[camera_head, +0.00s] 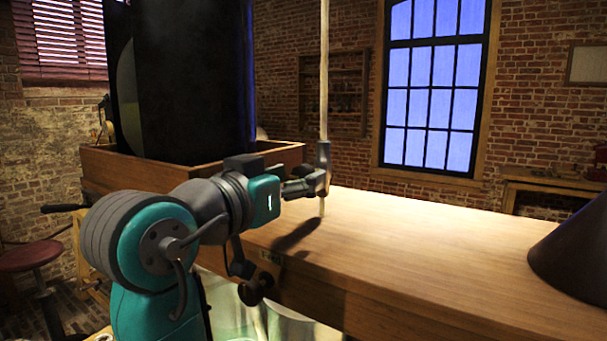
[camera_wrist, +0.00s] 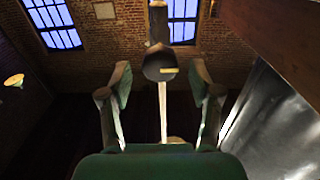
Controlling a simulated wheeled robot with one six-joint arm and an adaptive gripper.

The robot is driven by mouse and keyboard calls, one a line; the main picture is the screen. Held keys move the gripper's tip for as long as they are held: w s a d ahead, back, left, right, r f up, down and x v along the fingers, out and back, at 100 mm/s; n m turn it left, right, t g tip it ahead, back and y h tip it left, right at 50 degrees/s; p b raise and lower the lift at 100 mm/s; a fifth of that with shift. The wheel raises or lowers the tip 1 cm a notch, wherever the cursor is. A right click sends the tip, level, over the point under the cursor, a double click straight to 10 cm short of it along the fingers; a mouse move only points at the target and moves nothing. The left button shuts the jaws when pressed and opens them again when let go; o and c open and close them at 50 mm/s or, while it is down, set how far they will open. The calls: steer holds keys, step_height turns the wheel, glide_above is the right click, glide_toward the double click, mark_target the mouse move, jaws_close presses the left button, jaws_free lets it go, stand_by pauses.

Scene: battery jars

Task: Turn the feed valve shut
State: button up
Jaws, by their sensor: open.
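My gripper (camera_head: 312,182) is over the bench, beside a thin pale upright pipe (camera_head: 324,75). In the wrist view my gripper (camera_wrist: 160,78) is open, with one finger on each side of the pipe (camera_wrist: 163,115). A dark rounded fitting with a short yellow bar, possibly the feed valve (camera_wrist: 158,62), shows on the pipe between or just beyond the fingertips. I see a gap on both sides and no clear contact. In the head view my gripper partly hides this fitting, and I cannot tell the valve's angle.
A large dark jar (camera_head: 190,80) stands in a wooden tray (camera_head: 135,172) at the left. The wooden bench top (camera_head: 430,245) is mostly clear to the right, up to a dark cone (camera_head: 580,250). Glass vessels (camera_head: 290,325) stand below.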

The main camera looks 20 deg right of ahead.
steer(key=shift+x, duration=1.3)
steer(key=c, duration=1.1)
steer(key=shift+c, duration=0.2)
